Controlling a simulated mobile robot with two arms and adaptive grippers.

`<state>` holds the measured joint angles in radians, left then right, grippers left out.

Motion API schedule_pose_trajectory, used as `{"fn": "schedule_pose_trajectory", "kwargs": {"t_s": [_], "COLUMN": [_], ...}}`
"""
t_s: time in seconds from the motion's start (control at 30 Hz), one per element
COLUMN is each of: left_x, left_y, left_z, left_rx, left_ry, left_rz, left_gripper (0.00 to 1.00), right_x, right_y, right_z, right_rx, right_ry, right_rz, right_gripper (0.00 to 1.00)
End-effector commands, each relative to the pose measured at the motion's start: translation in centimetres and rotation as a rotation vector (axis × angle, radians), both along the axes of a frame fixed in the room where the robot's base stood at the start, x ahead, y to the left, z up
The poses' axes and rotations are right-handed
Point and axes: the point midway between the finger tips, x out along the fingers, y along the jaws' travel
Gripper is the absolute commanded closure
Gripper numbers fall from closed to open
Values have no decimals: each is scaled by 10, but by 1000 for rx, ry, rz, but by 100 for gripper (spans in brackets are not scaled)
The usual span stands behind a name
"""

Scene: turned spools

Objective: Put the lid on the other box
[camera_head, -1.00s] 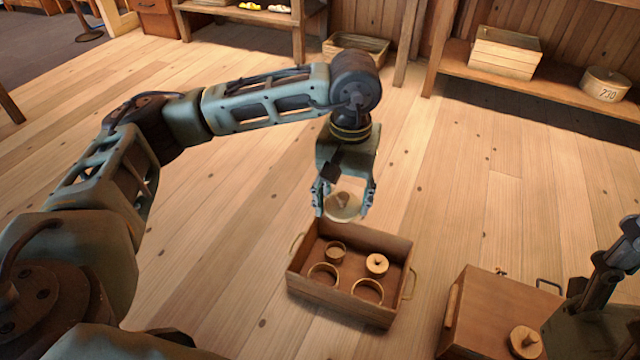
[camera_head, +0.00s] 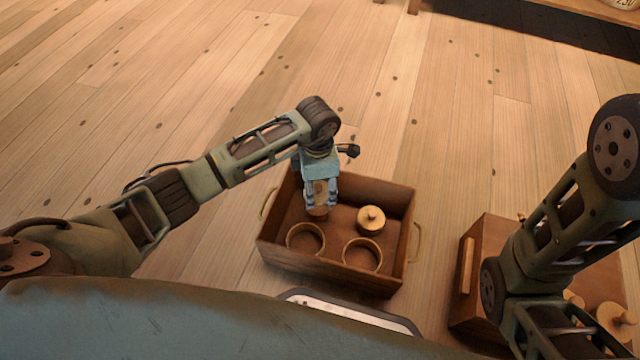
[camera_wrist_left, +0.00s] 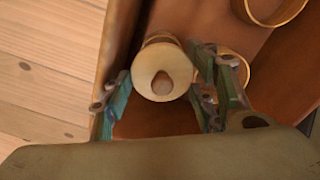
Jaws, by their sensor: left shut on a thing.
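My left gripper (camera_head: 320,206) is shut on a pale round wooden lid (camera_head: 318,197), whose knob points up between the fingers. The lid also shows in the left wrist view (camera_wrist_left: 160,72). It sits at or just above a small round box at the tray's back left; the box's rim (camera_wrist_left: 160,38) shows behind the lid. Whether they touch I cannot tell. A round box with its lid on (camera_head: 370,220) stands to the right. Two open round boxes stand in front, one left (camera_head: 305,240) and one right (camera_head: 362,255). My right gripper is out of view.
The brown wooden tray (camera_head: 330,268) has raised walls and side handles. A brown wooden chest (camera_head: 485,265) stands to its right, with a knobbed round piece (camera_head: 615,318) on top. My right arm hangs over the chest. The plank floor (camera_head: 230,90) behind is clear.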

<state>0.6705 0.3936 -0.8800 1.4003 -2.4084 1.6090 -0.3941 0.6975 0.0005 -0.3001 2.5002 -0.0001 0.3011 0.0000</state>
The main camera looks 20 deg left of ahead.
Motion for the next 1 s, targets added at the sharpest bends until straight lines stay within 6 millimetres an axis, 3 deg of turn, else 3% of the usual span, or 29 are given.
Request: {"fn": "schedule_pose_trajectory", "kwargs": {"t_s": [0.27,0.77,1.0], "left_x": [0,-1,0], "left_y": [0,-1,0], "left_z": [-11,-47,-52], "left_rx": [0,-1,0], "left_ry": [0,0,0], "left_rz": [8,6,6], "left_gripper": [63,63,63], "right_x": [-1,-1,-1], "right_y": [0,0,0], "right_z": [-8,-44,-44], "right_rx": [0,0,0], "right_ry": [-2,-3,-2], "right_rz": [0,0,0], "right_gripper": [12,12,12]}}
